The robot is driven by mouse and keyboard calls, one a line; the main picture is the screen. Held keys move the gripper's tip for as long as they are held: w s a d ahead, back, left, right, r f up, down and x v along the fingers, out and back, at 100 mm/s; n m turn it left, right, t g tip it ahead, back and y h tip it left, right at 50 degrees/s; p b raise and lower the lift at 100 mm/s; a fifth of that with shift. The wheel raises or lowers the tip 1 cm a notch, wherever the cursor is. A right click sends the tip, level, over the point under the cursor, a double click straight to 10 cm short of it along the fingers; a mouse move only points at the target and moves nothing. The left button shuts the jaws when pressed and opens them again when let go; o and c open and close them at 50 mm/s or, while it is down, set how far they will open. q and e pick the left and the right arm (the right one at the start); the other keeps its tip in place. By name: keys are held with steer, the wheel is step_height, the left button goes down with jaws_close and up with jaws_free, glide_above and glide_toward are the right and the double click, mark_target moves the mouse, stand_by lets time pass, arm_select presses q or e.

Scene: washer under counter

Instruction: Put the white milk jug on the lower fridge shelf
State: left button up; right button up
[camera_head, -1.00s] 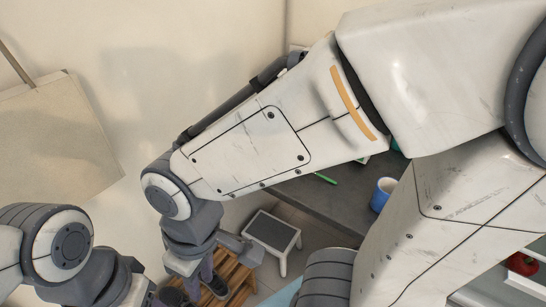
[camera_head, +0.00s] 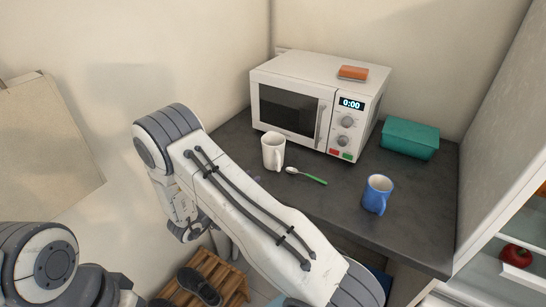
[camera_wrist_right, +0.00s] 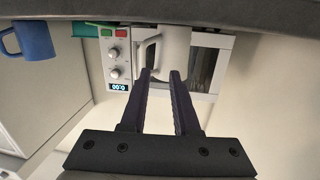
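The white milk jug (camera_head: 273,154) stands upright on the dark counter, in front of the microwave's left part. In the right wrist view, where the scene is upside down, the jug (camera_wrist_right: 174,50) lies just beyond my fingertips, its handle to the left. My right gripper (camera_wrist_right: 161,73) is open, with an empty gap between its fingers.
A microwave (camera_head: 290,108) with an orange sponge (camera_head: 353,73), a teal box (camera_head: 410,139), a blue mug (camera_head: 376,194) and a green-handled spoon (camera_head: 310,177) are on the counter. A red fruit or vegetable (camera_head: 516,256) sits in the fridge.

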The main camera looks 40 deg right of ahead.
mark_target(279, 171)
steer(key=shift+m+g+h, duration=0.3)
steer(key=shift+g+h, duration=0.3)
steer(key=d, duration=0.2)
steer(key=d+p, duration=0.1)
steer(key=s+d, duration=0.1)
steer(key=d, duration=0.1)
steer(key=shift+d+r+p, duration=0.2)
steer(key=shift+d+p, duration=0.1)
steer(key=shift+d, duration=0.05)
steer(key=shift+w+d, duration=0.1)
steer(key=shift+d, duration=0.15)
steer(key=d+p, duration=0.1)
steer(key=d, duration=0.1)
steer(key=d+p, duration=0.1)
steer(key=d, duration=0.1)
steer(key=shift+w+d+r, duration=0.1)
steer(key=shift+w, duration=0.1)
steer(key=shift+w+d+p, duration=0.2)
steer(key=shift+d+p, duration=0.15)
steer(key=shift+d, duration=0.2)
jaws_close()
